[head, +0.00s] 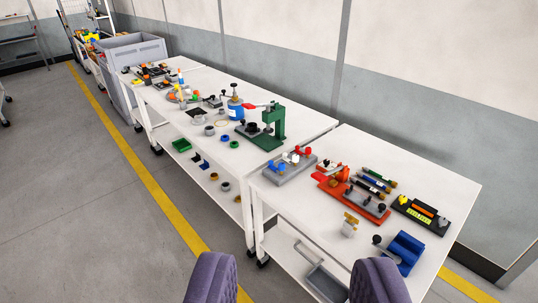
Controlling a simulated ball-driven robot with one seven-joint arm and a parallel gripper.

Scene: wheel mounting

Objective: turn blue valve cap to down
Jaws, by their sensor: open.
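My gripper (295,260) shows as two purple fingers at the bottom edge of the head view. They are wide apart with nothing between them, over the floor and the front of the near table. A grey plate (284,176) lies at the left end of the near table, well ahead of the gripper. It carries small red, white and blue parts. A small blue cap (271,164) is at its left side. It is too small to tell which way the cap points.
The near white table (330,222) also holds an orange-red fixture (340,190), several pens, a black tray and a blue block (404,252). A second table with a green press (273,124) stands beyond. The grey floor at left is clear.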

